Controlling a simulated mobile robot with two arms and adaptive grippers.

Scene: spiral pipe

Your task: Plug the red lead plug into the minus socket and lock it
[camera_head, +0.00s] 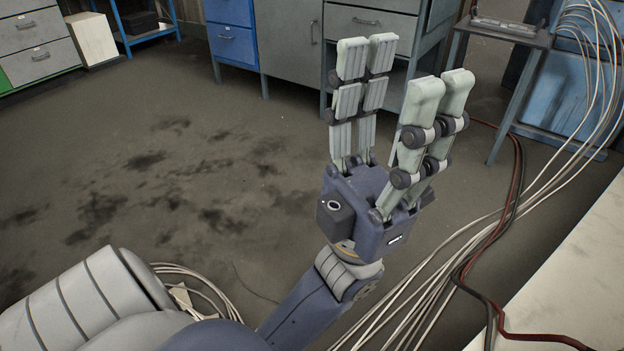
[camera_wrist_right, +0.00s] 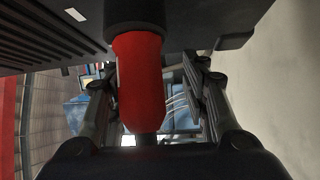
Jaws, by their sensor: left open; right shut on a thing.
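My left gripper (camera_head: 404,72) is raised over the floor in the head view, its fingers spread open and empty. In the right wrist view the red lead plug (camera_wrist_right: 140,85) stands between the two fingers of my right gripper (camera_wrist_right: 155,78), which is shut on it. A black collar (camera_wrist_right: 135,20) meets the upper end of the red body, against a dark housing (camera_wrist_right: 215,22). I cannot tell how deep the plug sits or whether it is locked. No minus marking shows. The right gripper is outside the head view.
A pale tabletop (camera_head: 585,265) fills the lower right, with a red cable (camera_head: 545,337) and a black cable at its edge. Several white cables (camera_head: 430,280) run over the floor. Grey cabinets (camera_head: 290,40) and a small table (camera_head: 510,35) stand behind. The floor at left is clear.

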